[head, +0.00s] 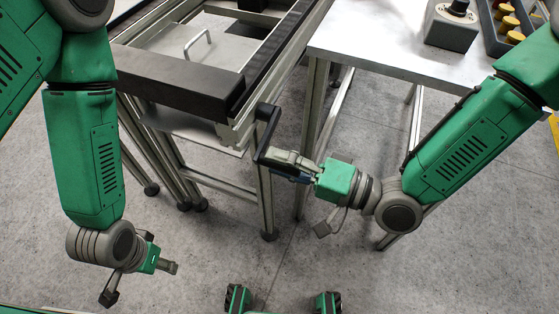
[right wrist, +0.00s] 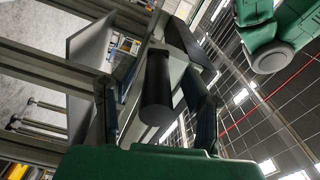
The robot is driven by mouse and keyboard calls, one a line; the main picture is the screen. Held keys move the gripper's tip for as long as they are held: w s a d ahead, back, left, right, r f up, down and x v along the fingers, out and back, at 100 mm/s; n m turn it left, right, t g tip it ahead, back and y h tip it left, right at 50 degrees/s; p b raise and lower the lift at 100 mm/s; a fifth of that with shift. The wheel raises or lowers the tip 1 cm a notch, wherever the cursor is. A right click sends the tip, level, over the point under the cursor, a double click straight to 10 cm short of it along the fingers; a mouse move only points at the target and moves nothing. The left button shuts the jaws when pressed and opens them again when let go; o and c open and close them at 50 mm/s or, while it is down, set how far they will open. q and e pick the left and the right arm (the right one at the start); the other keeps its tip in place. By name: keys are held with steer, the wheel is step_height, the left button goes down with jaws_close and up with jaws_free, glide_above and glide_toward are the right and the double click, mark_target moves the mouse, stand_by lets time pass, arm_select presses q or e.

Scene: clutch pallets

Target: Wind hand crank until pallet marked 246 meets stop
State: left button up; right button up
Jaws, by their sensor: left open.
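A black hand crank (head: 266,135) hangs at the near end of the conveyor frame. My right gripper (head: 291,163) is at its lower end. In the right wrist view the black cylindrical crank handle (right wrist: 157,85) points toward the palm and lies between the two fingers of my right gripper (right wrist: 163,75). I cannot tell whether the fingertips press on it. My left gripper (head: 170,267) is open and empty, low at the left above the floor and away from the crank. No pallet with a readable 246 mark and no clear stop shows.
The conveyor frame (head: 283,58) with a dark beam (head: 175,82) stands at upper left. A metal table (head: 375,40) stands right of it, bearing a grey box with a black knob (head: 452,25) and a dark tray (head: 490,38). The floor (head: 330,265) in front is clear.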

steer(key=shift+s+d+f, duration=0.1)
steer(key=shift+s+d, duration=0.1)
steer(key=shift+d, duration=0.2)
steer(key=v, duration=1.1)
